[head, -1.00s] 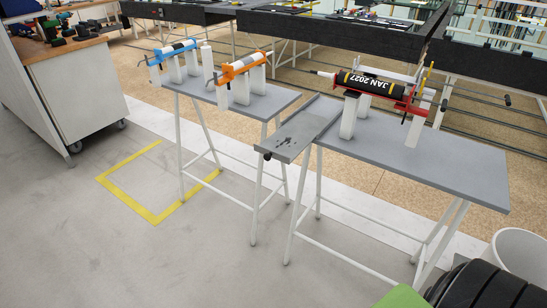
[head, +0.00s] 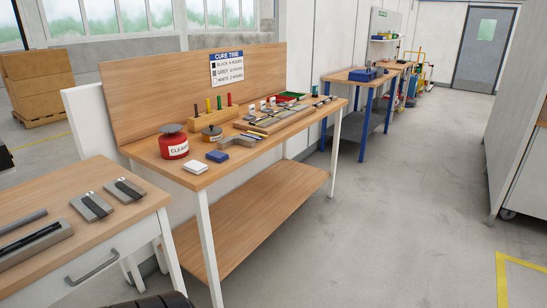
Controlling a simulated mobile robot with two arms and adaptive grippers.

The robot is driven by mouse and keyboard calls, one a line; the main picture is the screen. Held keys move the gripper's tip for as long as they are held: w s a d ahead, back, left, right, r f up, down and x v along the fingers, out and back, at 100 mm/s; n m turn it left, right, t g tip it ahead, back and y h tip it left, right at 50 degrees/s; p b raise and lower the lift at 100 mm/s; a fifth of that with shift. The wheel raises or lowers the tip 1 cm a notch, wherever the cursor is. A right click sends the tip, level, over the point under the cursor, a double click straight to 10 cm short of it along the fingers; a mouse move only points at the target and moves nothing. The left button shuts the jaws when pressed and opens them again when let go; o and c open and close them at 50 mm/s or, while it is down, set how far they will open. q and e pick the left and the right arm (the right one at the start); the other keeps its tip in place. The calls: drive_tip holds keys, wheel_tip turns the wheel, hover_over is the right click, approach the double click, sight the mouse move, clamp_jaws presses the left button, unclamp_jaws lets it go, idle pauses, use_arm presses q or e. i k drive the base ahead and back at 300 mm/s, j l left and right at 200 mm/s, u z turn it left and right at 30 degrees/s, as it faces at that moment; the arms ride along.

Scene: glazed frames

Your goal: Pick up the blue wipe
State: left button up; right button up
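A small blue folded cloth, the blue wipe (head: 217,156), lies flat on the wooden bench (head: 215,178) near its front left edge. A white folded cloth (head: 196,166) lies just left of it and nearer the edge. A red can labelled "CLEAN" (head: 174,147) stands behind the white cloth. A grey angled piece (head: 238,141) lies to the right, behind the blue wipe. Neither of my grippers is in view.
A wooden rack with coloured pens (head: 214,115) and a round tin (head: 212,134) stand further back. A drawer bench (head: 110,240) with strips is at the near left. A lower shelf (head: 250,215) runs beneath. The grey floor (head: 390,220) at right is clear.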

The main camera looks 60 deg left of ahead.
sight(214, 155)
drive_tip(key=u, duration=2.2)
